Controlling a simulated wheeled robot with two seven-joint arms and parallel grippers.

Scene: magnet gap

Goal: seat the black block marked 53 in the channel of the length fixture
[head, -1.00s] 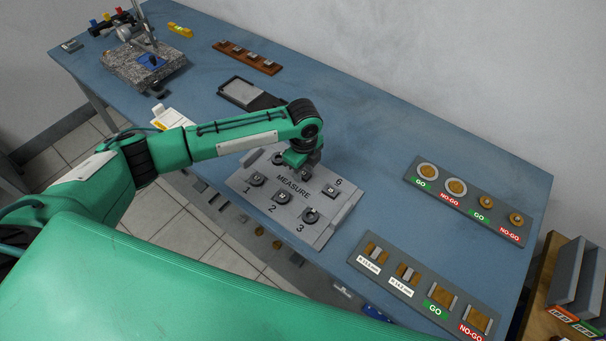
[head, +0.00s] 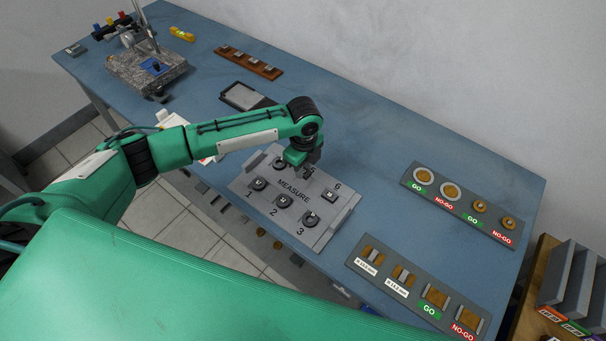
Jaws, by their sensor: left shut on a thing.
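My left gripper (head: 307,171) is over the back row of the grey MEASURE tray (head: 318,238), between a dark round piece and a small block (head: 329,196) by the number 6. It points down and is shut on a small dark piece, mostly hidden by the fingers; no marking on it is readable. I cannot tell if it touches the tray. A grey gauge panel (head: 412,300) at the lower right has slotted brown-and-metal gauges with white size labels and GO and NO-GO labels. I cannot tell which gauge is the length fixture. My right gripper is not in view.
Round gauges sit on a second grey panel (head: 448,204) at the right. A dark tray (head: 243,96), a brown rack (head: 250,62) and a granite stand (head: 130,72) are farther back. Blue table between the MEASURE tray and the right panels is clear.

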